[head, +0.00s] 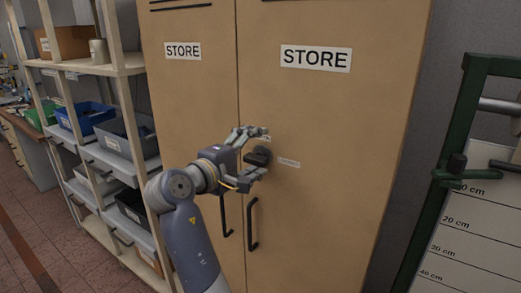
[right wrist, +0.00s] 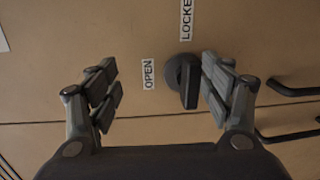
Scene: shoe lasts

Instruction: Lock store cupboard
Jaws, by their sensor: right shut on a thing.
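The tan store cupboard (head: 325,110) has two doors, both flush and shut, with STORE signs. A dark round lock knob (head: 258,156) with a raised bar is on the right door, near the seam. In the right wrist view the knob (right wrist: 188,82) has an OPEN label (right wrist: 149,74) above it on the door and a LOCKED label (right wrist: 186,18) to its door-right. Its bar lies roughly level, in line with LOCKED. My right gripper (head: 257,152) is at the knob, one finger above and one below, shut on it. My left gripper is out of view.
Black door handles (head: 252,223) hang below the knob. A green-framed measuring board (head: 465,215) stands on the right.

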